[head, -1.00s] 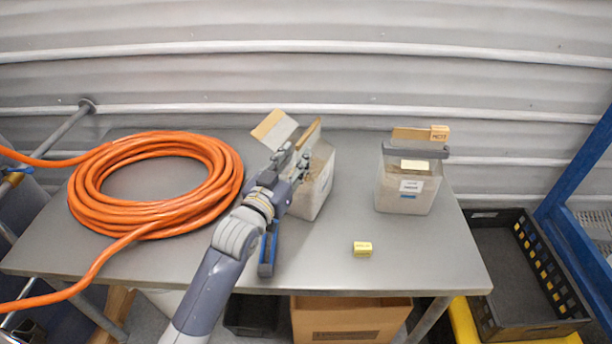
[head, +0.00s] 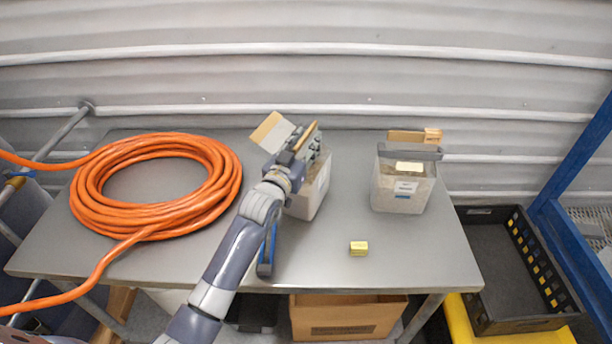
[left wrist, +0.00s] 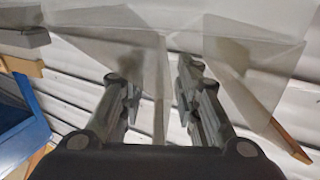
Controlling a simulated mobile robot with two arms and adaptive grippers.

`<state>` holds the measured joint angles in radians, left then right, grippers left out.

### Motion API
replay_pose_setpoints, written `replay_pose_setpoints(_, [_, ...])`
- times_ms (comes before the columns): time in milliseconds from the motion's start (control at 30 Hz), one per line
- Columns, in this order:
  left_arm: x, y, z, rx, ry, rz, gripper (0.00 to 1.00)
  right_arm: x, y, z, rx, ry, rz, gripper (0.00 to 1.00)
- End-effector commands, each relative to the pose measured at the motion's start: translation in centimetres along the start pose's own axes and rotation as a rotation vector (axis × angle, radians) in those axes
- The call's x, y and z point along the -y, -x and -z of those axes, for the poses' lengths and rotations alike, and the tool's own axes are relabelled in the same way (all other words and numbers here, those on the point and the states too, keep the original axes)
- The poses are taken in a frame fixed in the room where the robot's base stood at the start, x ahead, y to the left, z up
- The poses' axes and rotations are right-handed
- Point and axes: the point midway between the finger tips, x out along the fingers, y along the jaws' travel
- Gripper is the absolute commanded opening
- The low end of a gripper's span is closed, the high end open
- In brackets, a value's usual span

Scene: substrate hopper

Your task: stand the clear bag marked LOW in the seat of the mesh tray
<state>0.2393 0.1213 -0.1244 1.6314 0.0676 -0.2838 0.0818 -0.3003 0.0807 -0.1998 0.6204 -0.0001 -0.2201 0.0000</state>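A clear bag (head: 312,197) with a pale filling and a card header stands on the table, left of a second clear bag. I cannot read LOW on either bag. My left gripper (head: 306,148) is at the top of the left-hand bag. In the left wrist view its two fingers (left wrist: 160,100) stand apart, with clear film (left wrist: 138,65) between and beyond them. The second clear bag (head: 397,190) stands apart to the right, with a grey bar across its top. Grey mesh (head: 594,228) shows at the far right; I cannot tell whether it is the tray. My right gripper is out of view.
An orange hose coil (head: 90,210) fills the table's left side. A black crate (head: 490,325) and blue frame (head: 572,165) stand to the right. The table's right front is clear.

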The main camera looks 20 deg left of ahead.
Motion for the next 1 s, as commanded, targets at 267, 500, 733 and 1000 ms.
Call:
replay_pose_setpoints(267, [0.0, 0.0, 0.0, 0.000, 0.000, 0.000, 0.00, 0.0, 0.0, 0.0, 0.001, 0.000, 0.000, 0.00])
replay_pose_setpoints(500, [0.0, 0.0, 0.5, -0.011, 0.000, 0.000, 0.00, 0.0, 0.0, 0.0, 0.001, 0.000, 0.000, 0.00])
replay_pose_setpoints(733, [0.0, 0.0, 0.5, -0.010, 0.000, 0.000, 0.00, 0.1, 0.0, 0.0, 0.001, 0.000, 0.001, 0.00])
replay_pose_setpoints(1000, [0.0, 0.0, 1.8, -0.014, -0.001, -0.001, 0.00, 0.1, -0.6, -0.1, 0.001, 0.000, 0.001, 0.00])
